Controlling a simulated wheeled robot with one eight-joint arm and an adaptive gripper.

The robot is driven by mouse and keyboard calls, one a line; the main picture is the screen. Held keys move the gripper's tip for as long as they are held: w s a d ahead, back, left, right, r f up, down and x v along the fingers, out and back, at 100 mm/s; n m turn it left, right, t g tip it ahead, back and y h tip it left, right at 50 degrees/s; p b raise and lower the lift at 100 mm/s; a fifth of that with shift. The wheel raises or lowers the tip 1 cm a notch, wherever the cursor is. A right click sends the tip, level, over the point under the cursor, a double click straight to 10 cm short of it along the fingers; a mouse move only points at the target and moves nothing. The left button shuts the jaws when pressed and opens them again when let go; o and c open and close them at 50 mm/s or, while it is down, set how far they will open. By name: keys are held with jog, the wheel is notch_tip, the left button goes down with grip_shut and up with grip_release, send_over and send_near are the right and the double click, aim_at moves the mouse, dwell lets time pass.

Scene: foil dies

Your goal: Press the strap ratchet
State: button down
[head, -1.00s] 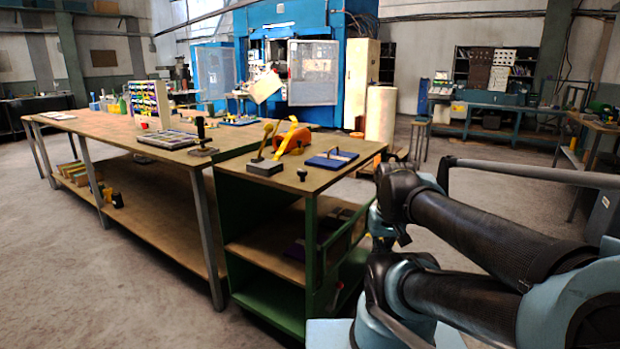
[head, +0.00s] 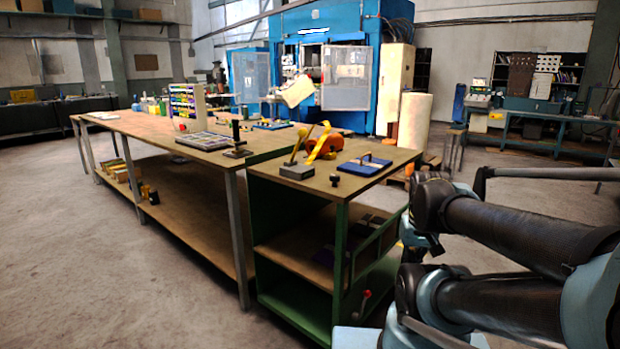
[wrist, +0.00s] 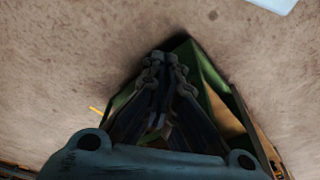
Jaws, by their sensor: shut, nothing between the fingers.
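An orange body with a yellow strap (head: 320,149), which looks like the strap ratchet, lies on the wooden top of a green cart (head: 350,188) in the head view. Its fine shape is too small to tell. My gripper (wrist: 168,62) shows in the wrist view, pointing down with its dark fingers together and nothing between them. Below it are the bare floor and part of a green frame, probably the cart. My folded arm is at the right of the head view, apart from the ratchet. The ratchet is not recognisable in the wrist view.
Beside the ratchet are a grey block with a yellow-handled lever (head: 297,169), a blue plate with a handle (head: 365,165) and a small black knob (head: 335,180). A long workbench (head: 190,200) adjoins the cart. The floor at left is open.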

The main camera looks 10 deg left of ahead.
jog(key=shift+s+r, duration=0.1)
jog(key=w+a+r+n+y, duration=0.1)
jog(key=w+a+r+n, duration=0.1)
jog(key=w+a+r, duration=0.4)
jog(key=w+a+r+n+t, duration=0.1)
jog(key=w+a+r, duration=0.2)
jog(key=w+r, duration=0.65)
jog(key=w+a+r+n+y, duration=0.1)
jog(key=w+a+r+n, duration=0.1)
jog(key=w+a+r, duration=0.5)
jog(key=w+a+r+n+y, duration=0.2)
jog(key=w+a+r+n, duration=0.1)
jog(key=w+a+r, duration=1.2)
jog(key=a+r, duration=0.2)
jog(key=a, duration=0.1)
jog(key=shift+w+a+r+n+t+y, duration=0.2)
jog(key=shift+w+a+n+t+y, duration=0.1)
jog(key=shift+w+a+n, duration=0.1)
jog(key=x, duration=1)
jog(key=shift+s+d+f, duration=0.2)
jog(key=shift+s+d, duration=0.5)
jog(key=shift+d, duration=0.05)
jog(key=shift+s+d+f, duration=0.15)
jog(key=shift+s+d, duration=0.55)
